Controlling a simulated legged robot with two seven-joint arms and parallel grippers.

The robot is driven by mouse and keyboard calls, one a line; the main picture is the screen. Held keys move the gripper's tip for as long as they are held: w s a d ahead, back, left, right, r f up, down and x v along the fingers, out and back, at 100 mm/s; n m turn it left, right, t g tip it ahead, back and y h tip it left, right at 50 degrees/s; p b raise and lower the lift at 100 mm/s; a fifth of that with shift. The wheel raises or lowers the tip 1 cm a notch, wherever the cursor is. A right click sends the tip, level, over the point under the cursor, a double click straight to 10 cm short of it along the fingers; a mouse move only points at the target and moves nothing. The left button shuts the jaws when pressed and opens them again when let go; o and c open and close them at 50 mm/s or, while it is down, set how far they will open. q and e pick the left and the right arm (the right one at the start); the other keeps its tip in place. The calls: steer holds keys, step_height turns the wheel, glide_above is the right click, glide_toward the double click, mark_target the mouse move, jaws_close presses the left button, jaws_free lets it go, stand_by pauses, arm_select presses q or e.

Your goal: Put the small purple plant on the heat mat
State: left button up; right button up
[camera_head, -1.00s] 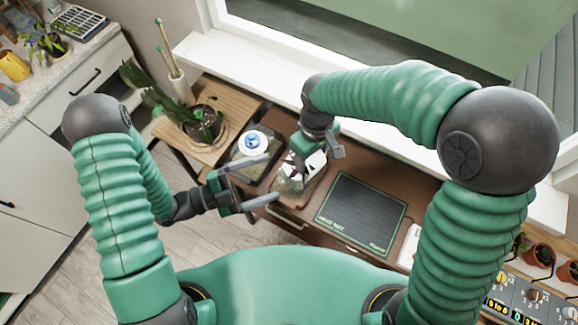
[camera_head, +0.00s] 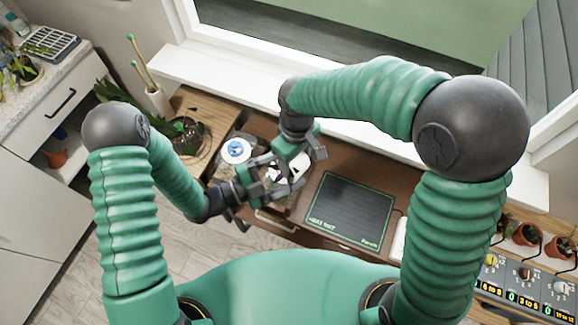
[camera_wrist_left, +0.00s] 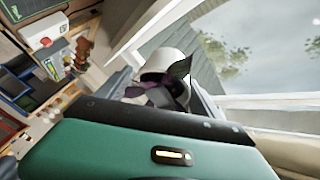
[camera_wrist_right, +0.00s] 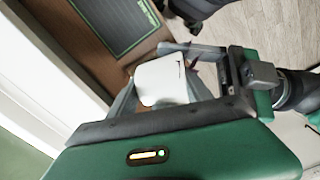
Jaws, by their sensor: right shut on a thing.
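The small purple plant, in a white pot (camera_head: 300,167), is held above the brown bench by my right gripper (camera_head: 298,160). The right wrist view shows the white pot (camera_wrist_right: 162,80) between that gripper's fingers. In the left wrist view dark purple leaves (camera_wrist_left: 160,95) hang over the pot. My left gripper (camera_head: 282,178) is open close to the plant, its fingers apart on either side of the leaves; whether they touch it I cannot tell. The black heat mat (camera_head: 350,212) with green border lies bare to the right; part shows in the right wrist view (camera_wrist_right: 115,20).
A blue-and-white round item (camera_head: 236,151) stands left of my grippers. A larger leafy plant (camera_head: 186,132) stands on the wooden surface further left. A white box (camera_head: 400,238) lies right of the mat. Terracotta pots (camera_head: 526,234) and a control panel (camera_head: 528,285) are far right.

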arm_select(q)
steer(key=c, duration=1.2)
steer(key=shift+c, duration=0.4)
arm_select(e)
steer(key=o, duration=1.7)
